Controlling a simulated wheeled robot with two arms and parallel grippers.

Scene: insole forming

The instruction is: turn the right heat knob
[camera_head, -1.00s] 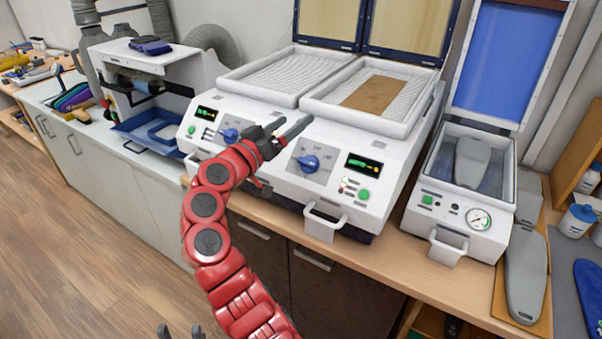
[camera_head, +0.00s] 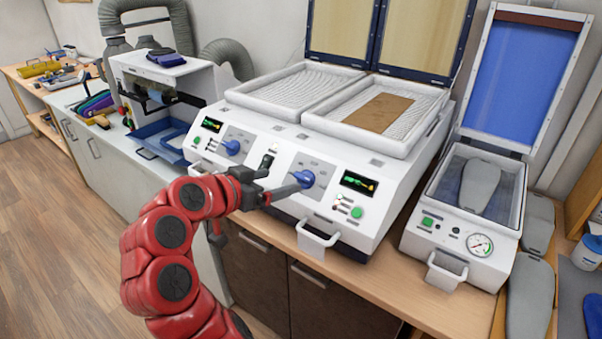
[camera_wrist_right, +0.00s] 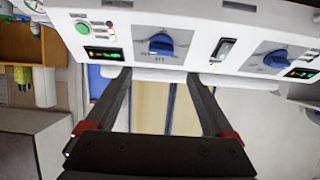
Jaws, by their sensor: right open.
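The right heat knob (camera_head: 304,178) is a blue dial on the front panel of the white two-bay heating machine (camera_head: 285,212). It also shows in the right wrist view (camera_wrist_right: 160,44), where the picture is upside down. My right gripper (camera_head: 284,176) is open and empty, with its fingers pointing at the panel and one fingertip close beside the knob in the head view. In the right wrist view the knob lies just beyond the gap between the open fingertips (camera_wrist_right: 158,76). I cannot tell whether a finger touches it. My left gripper is not in view.
The left heat knob (camera_head: 232,147) and a black rocker switch (camera_head: 266,162) are left of the right knob. A green display (camera_head: 359,183) and green button (camera_head: 357,213) are to its right. A handle (camera_head: 318,239) juts out below. A vacuum press (camera_head: 455,237) stands at right.

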